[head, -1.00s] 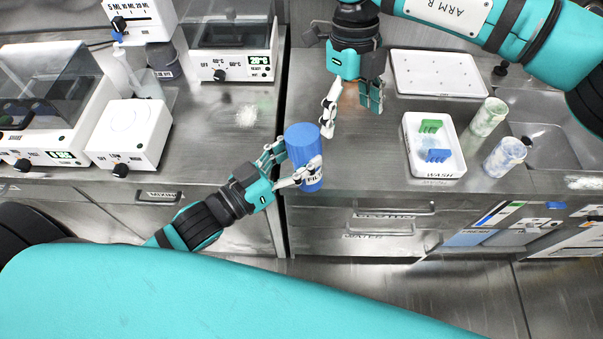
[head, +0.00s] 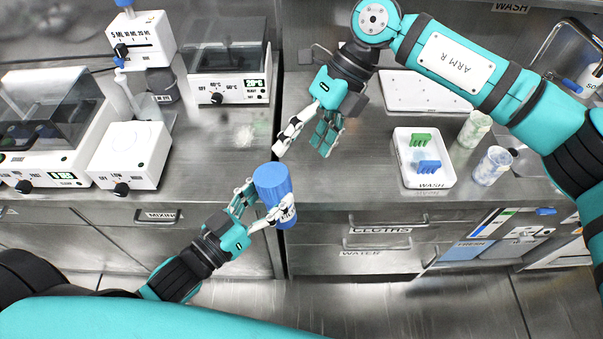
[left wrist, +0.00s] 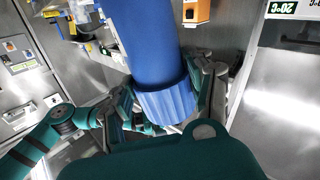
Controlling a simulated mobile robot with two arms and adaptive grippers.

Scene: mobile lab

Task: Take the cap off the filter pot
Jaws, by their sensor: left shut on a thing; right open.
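The filter pot (head: 273,200) is a blue cylinder with a ribbed blue cap (head: 271,178) on top and a partly hidden white label. It leans slightly in the head view. My left gripper (head: 263,208) is shut around the pot below the cap, at the counter's front edge. In the left wrist view, the smooth blue pot (left wrist: 142,40) and a ribbed blue part (left wrist: 166,102) fill the middle between the fingers. My right gripper (head: 305,140) is open and empty, up and right of the cap, apart from it.
A white WASH tray (head: 425,182) holds a green and a blue piece. Two patterned cups (head: 492,167) stand right of it. A flat white tray (head: 430,92) lies behind. White lab devices (head: 132,156) stand at left. The counter between is mostly clear.

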